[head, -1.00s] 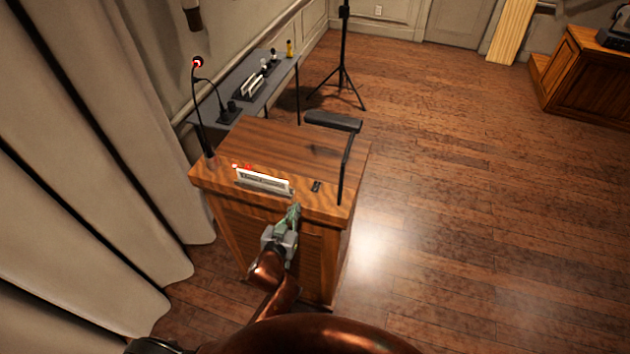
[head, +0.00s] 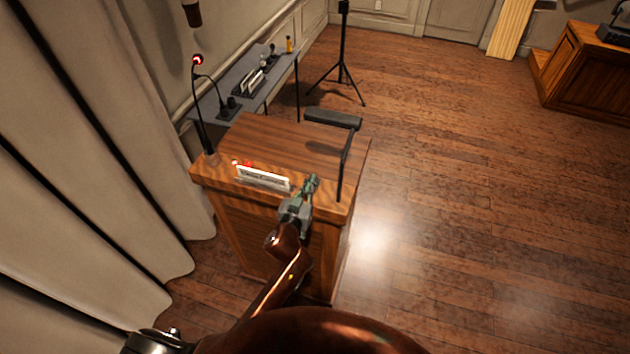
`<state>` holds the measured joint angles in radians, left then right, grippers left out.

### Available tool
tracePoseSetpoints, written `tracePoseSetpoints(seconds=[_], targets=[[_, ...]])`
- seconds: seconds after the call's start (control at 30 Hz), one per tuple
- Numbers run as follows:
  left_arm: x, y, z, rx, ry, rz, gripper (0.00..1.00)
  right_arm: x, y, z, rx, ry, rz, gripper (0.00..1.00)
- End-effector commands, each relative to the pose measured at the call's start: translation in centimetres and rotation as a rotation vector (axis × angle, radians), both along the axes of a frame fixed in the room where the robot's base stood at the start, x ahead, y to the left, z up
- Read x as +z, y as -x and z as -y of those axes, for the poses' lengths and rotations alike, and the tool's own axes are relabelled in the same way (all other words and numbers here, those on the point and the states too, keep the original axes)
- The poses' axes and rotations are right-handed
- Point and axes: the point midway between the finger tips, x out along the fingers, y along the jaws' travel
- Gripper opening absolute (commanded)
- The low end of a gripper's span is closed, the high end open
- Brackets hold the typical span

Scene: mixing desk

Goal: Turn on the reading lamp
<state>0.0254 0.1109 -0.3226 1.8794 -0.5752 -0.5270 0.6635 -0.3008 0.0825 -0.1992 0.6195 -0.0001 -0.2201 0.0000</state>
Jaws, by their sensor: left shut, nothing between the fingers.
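The reading lamp (head: 332,118) stands at the right side of the wooden lectern (head: 250,140), with a thin black upright and a dark horizontal shade. No glow from it shows on the lectern top. My left gripper (head: 312,182) is shut and empty, its fingertips at the lectern's front edge, left of the lamp's upright. The small dark switch on the lectern top is hidden behind the fingers. Whether they touch it I cannot tell. My right gripper is not in view.
A white name plate (head: 263,179) stands just left of my gripper. A gooseneck microphone (head: 202,110) with a red-lit ring rises at the lectern's left corner. A grey side table (head: 215,98) and a black tripod stand (head: 341,75) are behind. Open floor lies right.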

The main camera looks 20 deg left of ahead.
Motion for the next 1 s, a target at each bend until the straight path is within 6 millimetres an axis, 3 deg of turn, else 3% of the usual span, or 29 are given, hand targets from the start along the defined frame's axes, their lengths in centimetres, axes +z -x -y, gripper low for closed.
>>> tracePoseSetpoints(seconds=[0.17, 0.3, 0.43, 1.0], targets=[[-0.3, -3.7, 0.2, 0.000, -0.002, 0.001, 0.00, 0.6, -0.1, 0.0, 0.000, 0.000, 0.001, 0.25], [-2.9, -3.6, 0.1, 0.001, 0.001, -0.004, 0.00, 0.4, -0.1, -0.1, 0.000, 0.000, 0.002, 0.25], [-4.0, -3.7, 0.1, 0.001, 0.000, -0.002, 0.00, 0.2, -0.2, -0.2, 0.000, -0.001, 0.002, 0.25], [-4.2, -3.8, 0.1, 0.000, 0.000, -0.013, 0.00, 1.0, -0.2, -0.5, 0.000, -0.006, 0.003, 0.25]])
